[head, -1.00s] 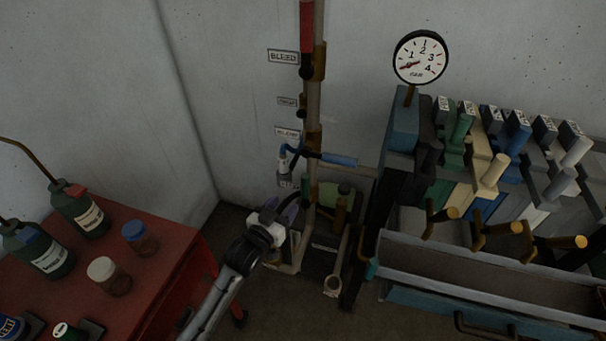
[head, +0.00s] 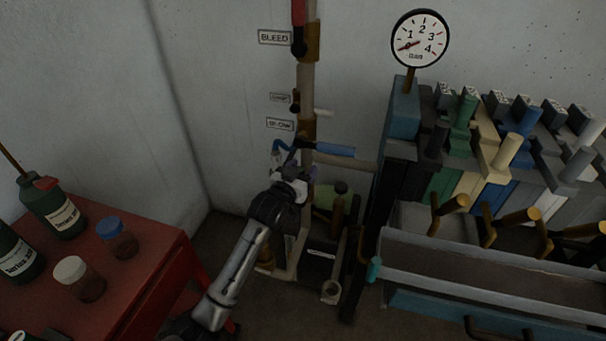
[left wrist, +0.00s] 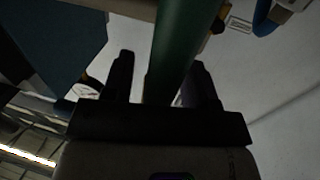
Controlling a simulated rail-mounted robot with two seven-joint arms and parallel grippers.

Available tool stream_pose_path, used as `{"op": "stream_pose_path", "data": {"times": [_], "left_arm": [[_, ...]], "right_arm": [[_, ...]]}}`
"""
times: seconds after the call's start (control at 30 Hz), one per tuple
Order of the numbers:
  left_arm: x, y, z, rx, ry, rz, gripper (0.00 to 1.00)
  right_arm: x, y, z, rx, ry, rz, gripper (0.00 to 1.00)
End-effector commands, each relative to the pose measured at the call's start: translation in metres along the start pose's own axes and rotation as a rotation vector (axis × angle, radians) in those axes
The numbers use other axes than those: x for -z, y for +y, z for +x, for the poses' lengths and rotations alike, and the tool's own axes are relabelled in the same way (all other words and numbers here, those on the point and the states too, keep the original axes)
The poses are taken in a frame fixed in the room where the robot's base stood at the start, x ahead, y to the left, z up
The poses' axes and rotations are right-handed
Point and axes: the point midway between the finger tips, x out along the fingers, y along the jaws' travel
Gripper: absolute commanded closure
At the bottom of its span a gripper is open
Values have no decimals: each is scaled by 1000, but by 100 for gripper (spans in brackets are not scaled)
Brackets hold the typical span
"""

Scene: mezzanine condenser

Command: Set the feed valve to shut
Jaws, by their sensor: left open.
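My left gripper (head: 294,176) is at the pipe stand by the back wall, below the blue-handled valve (head: 333,148) and its label (head: 281,124). In the left wrist view, a dark green bar (left wrist: 182,30) runs between the two open fingers of this gripper (left wrist: 163,62). The fingers stand on either side of it with gaps visible. The green bar looks like a handle, but I cannot tell for sure that it is the feed valve's. In the head view, my gripper and wrist hide that part of the stand and any label there. My right gripper is not in view.
A red-handled valve (head: 299,14) is higher on the pipe (head: 305,82), beside the BLEED label (head: 275,37). A round gauge (head: 420,38) and a bank of coloured levers stand right. A red cart (head: 150,262) with bottles and jars stands left. A trough (head: 480,268) is lower right.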

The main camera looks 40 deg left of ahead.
Motion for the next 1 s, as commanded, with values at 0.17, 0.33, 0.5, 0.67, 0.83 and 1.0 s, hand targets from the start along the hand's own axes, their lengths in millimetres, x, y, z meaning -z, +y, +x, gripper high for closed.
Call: {"op": "stream_pose_path", "data": {"times": [0.17,0.33,0.5,0.67,0.83,1.0], "left_arm": [[0,0,4,0,-1,0,47],[0,0,4,0,-1,0,47],[0,0,4,0,-1,0,56],[0,0,4,0,-1,0,71],[0,0,4,0,-1,0,87],[0,0,4,0,-1,0,100]], "right_arm": [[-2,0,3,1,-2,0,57],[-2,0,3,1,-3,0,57],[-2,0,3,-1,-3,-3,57],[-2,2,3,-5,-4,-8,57],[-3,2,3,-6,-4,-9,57],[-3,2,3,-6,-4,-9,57]]}}
